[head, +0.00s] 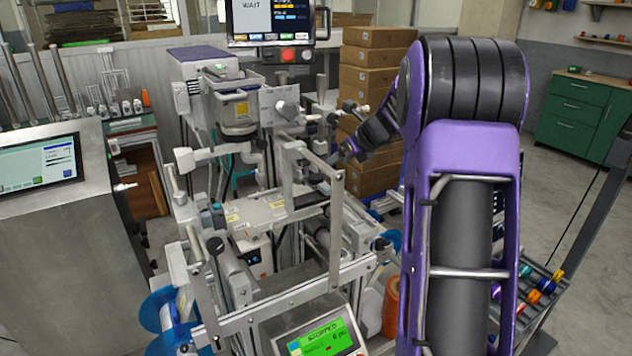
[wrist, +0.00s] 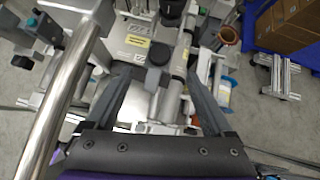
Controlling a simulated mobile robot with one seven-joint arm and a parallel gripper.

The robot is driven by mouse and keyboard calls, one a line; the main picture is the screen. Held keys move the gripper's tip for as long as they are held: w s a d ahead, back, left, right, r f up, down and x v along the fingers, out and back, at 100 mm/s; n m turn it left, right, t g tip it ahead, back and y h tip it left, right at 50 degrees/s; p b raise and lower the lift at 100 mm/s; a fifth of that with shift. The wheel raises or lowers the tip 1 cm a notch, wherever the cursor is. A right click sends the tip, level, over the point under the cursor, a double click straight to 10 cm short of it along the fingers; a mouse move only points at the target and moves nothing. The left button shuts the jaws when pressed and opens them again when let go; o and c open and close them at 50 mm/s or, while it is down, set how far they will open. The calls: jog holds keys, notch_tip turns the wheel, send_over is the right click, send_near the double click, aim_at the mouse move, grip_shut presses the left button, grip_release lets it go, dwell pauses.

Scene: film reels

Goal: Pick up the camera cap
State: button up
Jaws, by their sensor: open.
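Nothing is held. In the head view my gripper (head: 347,154) is over the middle of the machine, small and partly hidden behind my arm. I cannot make out the cap in the head view.
A thick metal bar (wrist: 62,92) runs along the left of the wrist view. Machine frame rails (head: 335,215) stand close below my gripper. A control screen (head: 322,338) is at the front. Cardboard boxes (head: 372,75) are stacked behind.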

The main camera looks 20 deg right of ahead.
aim_at(316, 176)
jog(key=x, duration=0.9)
jog(key=shift+w+a+f+b, duration=0.15)
jog(key=shift+w+b, duration=0.1)
jog(key=shift+b, duration=0.15)
grip_shut()
